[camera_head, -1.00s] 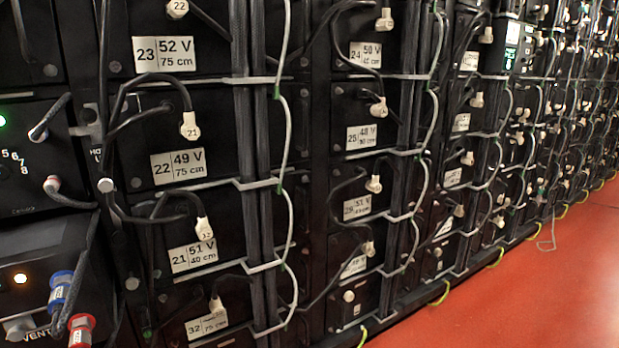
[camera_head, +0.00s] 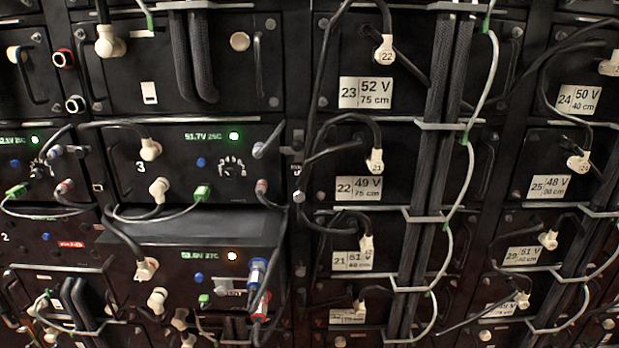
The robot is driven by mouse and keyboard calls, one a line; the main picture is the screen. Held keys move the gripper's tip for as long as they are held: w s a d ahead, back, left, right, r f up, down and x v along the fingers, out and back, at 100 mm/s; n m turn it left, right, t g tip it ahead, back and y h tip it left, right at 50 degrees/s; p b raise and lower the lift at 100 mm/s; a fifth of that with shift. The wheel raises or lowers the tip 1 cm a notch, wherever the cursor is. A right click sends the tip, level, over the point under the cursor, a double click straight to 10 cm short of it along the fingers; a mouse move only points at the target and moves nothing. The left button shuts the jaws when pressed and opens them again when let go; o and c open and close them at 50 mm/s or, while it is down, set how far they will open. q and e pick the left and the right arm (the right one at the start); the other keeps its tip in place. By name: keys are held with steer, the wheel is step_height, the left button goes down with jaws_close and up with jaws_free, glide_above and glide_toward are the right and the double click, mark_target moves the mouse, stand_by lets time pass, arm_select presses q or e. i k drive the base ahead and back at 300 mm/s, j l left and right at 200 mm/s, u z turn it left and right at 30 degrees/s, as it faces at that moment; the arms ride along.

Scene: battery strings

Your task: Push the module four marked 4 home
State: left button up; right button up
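A black module (camera_head: 190,262) sits directly below the module marked 3 (camera_head: 205,165). It stands out from the rack toward me, and its flat top face (camera_head: 200,224) shows. Its front has a green display, an orange-white light, a blue connector (camera_head: 257,272) and a red connector (camera_head: 262,304) at the right. I cannot read a 4 on it. A white plug (camera_head: 146,268) with a black cable is at its left front. The module marked 3 looks flush and has a green light. Neither of my grippers is in view.
Battery blocks with labels such as 23 (camera_head: 365,92) and 22 (camera_head: 358,189) fill the rack to the right. Black cables and pale wires hang across the fronts. A green-ended cable (camera_head: 202,193) runs left from module 3, just above the protruding module. Another module (camera_head: 52,238) is at the left.

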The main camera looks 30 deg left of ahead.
mark_target(214, 241)
steer(key=u, duration=1.7)
